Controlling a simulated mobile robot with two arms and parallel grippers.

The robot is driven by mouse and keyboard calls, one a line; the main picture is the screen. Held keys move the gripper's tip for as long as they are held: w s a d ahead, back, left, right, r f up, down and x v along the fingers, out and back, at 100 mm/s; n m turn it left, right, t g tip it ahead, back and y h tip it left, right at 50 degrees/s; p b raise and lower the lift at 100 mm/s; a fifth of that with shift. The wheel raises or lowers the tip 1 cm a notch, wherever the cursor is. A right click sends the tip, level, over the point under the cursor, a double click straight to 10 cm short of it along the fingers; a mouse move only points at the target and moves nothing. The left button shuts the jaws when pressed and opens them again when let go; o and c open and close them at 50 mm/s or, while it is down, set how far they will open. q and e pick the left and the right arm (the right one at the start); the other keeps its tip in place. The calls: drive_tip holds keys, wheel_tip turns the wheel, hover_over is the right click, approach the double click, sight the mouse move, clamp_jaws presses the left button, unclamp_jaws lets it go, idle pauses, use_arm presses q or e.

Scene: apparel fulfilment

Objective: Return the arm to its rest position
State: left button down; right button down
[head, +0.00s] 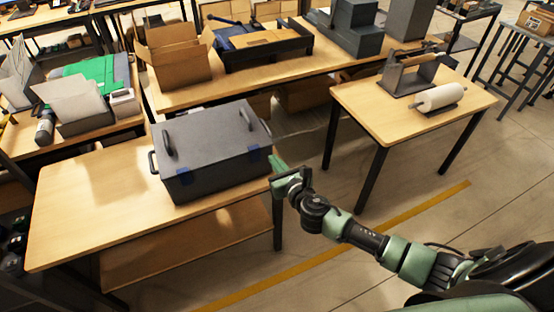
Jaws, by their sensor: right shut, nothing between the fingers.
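My right arm comes in from the lower right of the head view. Its gripper (280,168) is shut and empty, close to the right end of a dark grey lidded box (215,140). I cannot tell whether it touches the box. The box sits on a wooden table (85,215) with its lid down. It has dark handles on top and at the left side, and blue latches on its front. My left gripper is not in view.
A second table (370,112) at the right holds a white roll (438,97). Behind, a long bench holds an open cardboard box (178,62) and a dark tray (265,55). A table at the left holds papers and a green item (90,70). Open floor (400,190) lies between the tables.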

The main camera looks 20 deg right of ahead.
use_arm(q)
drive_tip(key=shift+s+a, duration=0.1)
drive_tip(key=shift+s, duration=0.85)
use_arm(e)
drive_tip(key=shift+s+a+r, duration=0.1)
drive_tip(key=shift+s+r, duration=0.45)
drive_tip(key=shift+s, duration=0.05)
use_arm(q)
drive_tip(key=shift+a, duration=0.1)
use_arm(e)
drive_tip(key=shift+s+r, duration=0.1)
